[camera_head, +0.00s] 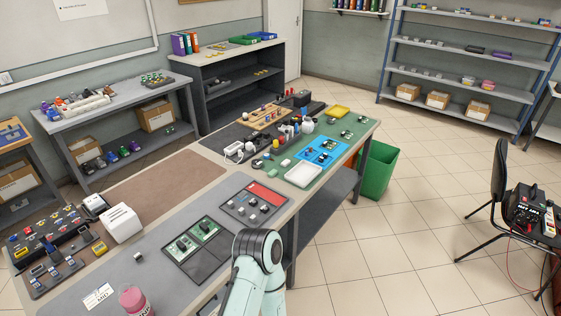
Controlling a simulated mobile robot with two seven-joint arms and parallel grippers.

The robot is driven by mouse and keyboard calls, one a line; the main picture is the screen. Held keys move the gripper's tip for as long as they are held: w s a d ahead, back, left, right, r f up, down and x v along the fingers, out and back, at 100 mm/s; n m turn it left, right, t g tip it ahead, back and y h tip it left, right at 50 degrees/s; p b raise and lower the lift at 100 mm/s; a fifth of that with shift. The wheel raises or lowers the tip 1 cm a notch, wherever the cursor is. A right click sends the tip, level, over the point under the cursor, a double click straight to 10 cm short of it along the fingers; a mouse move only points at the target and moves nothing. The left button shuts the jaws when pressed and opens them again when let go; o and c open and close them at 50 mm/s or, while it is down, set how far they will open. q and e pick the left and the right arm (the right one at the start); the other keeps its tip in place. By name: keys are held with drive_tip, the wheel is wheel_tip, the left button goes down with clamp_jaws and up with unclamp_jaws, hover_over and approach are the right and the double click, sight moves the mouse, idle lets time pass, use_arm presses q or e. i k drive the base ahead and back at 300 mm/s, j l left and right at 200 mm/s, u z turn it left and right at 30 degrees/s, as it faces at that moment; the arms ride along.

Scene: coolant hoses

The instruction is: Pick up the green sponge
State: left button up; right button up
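I cannot pick out the green sponge with certainty. A pale arm link of mine with a dark joint rises at the bottom centre, over the bench's front edge. Neither of my grippers is in view.
The bench carries a white box (121,223), a pink-capped bottle (133,300), a grey panel with a red strip (254,201), a blue mat (321,151) and a white tray (303,174). A green bin (379,170) and a chair (499,185) stand right. Open floor lies between.

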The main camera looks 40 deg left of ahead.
sight(272, 173)
drive_tip(key=i+z, duration=0.1)
drive_tip(key=i, duration=0.75)
drive_tip(key=i+j, duration=0.1)
drive_tip(key=i, duration=0.7)
drive_tip(key=i+l+u, duration=0.1)
drive_tip(key=i+u, duration=0.25)
drive_tip(key=u, duration=0.15)
drive_tip(key=i+l+u, duration=0.25)
drive_tip(key=u, duration=0.2)
drive_tip(key=i, duration=0.15)
